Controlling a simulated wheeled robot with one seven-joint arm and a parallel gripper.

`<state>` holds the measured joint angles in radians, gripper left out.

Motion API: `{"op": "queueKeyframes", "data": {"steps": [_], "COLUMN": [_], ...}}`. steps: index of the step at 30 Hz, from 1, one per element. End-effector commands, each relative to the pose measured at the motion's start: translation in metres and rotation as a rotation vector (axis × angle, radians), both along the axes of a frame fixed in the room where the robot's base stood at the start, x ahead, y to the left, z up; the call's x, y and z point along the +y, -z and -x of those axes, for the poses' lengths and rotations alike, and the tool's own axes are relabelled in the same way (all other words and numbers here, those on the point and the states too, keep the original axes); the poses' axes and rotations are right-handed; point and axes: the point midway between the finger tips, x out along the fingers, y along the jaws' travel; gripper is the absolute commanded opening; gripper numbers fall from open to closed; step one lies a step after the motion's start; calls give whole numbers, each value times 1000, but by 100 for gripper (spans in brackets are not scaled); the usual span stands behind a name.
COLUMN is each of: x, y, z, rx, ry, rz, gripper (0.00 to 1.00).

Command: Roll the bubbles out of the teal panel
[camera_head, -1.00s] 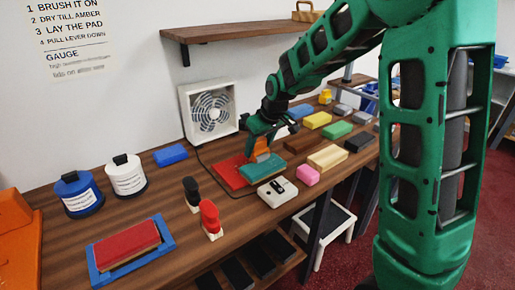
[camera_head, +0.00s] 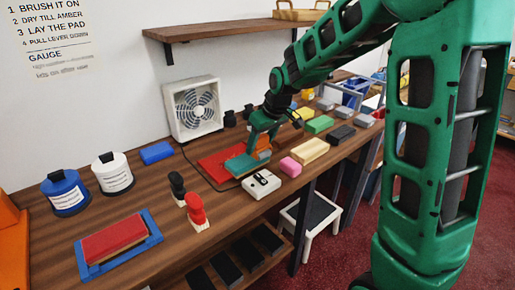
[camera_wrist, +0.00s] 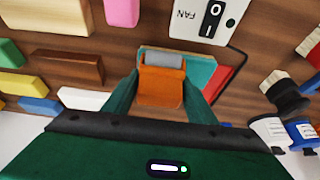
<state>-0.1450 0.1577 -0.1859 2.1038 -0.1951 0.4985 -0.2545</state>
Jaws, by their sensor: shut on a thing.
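The teal panel (camera_head: 240,166) lies on the counter against a red sheet (camera_head: 214,158). My gripper (camera_head: 262,148) is low over the panel's right part. In the wrist view my gripper (camera_wrist: 160,98) is shut on the orange handle of a roller (camera_wrist: 160,92). The roller's grey cylinder (camera_wrist: 164,60) lies over the teal panel (camera_wrist: 200,68); I cannot tell whether it presses on it. Any bubbles are too small to make out.
A white fan switch box (camera_head: 262,184) stands in front of the panel, and a fan (camera_head: 196,108) stands behind. Red (camera_head: 196,209) and black (camera_head: 177,186) handled brushes stand to the left.

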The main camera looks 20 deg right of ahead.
Motion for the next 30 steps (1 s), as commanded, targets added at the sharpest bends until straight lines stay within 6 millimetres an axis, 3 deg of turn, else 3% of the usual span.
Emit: {"op": "queueKeyframes", "data": {"steps": [18,30], "x": [6,5], "y": [-58,-65], "z": [-1,0], "rx": [-4,-4], "ry": [-9,-7], "rz": [-1,-1], "gripper": [19,19]}}
